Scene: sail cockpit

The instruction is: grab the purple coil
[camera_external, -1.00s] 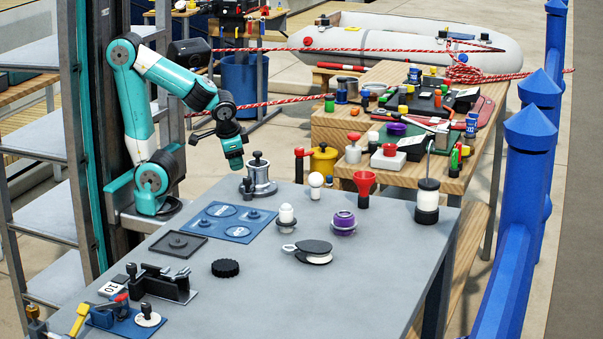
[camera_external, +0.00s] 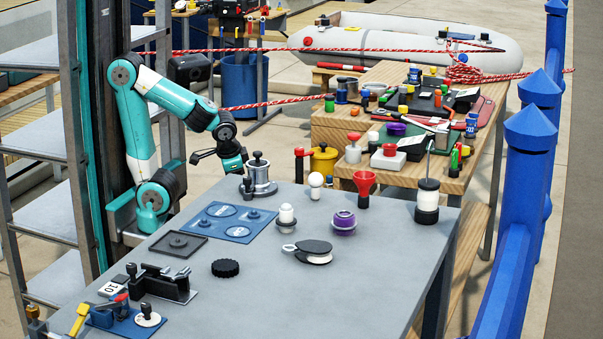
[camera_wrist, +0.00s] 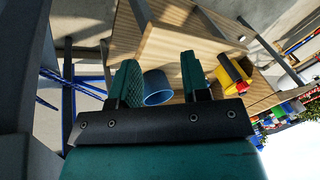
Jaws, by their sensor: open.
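The purple coil (camera_external: 343,222) is a small round purple piece on a pale base, standing upright on the grey table near its middle. My gripper (camera_external: 240,169) is at the table's far left edge, close to the silver winch-like part, left of the coil and well apart from it. In the wrist view my gripper (camera_wrist: 160,78) shows two green fingers, spread apart with nothing held between them. The purple coil does not show in the wrist view.
A silver winch-like part (camera_external: 259,178) stands beside my gripper. The table's right front is clear.

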